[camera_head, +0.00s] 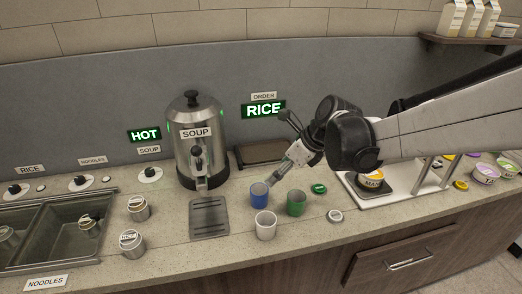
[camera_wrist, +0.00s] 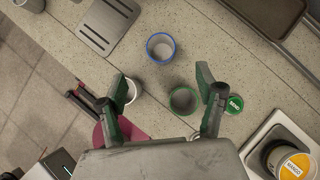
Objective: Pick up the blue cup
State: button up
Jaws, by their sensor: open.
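The blue cup (camera_head: 259,198) stands upright on the counter, right of the soup dispenser. In the wrist view, the blue cup (camera_wrist: 160,47) is at top center, beyond my fingertips, with its open mouth showing. My gripper (camera_wrist: 161,75) is open and empty, its two fingers spread wide. In the head view, my gripper (camera_head: 277,173) is behind and slightly right of the blue cup, apparently above the counter; its exact height is unclear.
A green cup (camera_head: 296,205) and a white cup (camera_head: 265,228) stand close by. The soup dispenser (camera_head: 198,150) and a drip tray (camera_head: 209,217) are to the left.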

send_near(259, 191)
jog(key=shift+s+a+f+b, duration=0.15)
jog(key=shift+s+a, duration=0.05)
jog(key=shift+a, duration=0.4)
jog(key=shift+s+a+f+b, duration=0.15)
jog(key=shift+s+a, duration=0.05)
jog(key=shift+a, duration=0.45)
jog(key=shift+d+x, duration=0.1)
jog(key=shift+x, duration=1.3)
jog(key=shift+d+x, duration=0.15)
jog(key=shift+x, duration=1.25)
jog(key=shift+s+f, duration=0.2)
jog(key=c, duration=1.3)
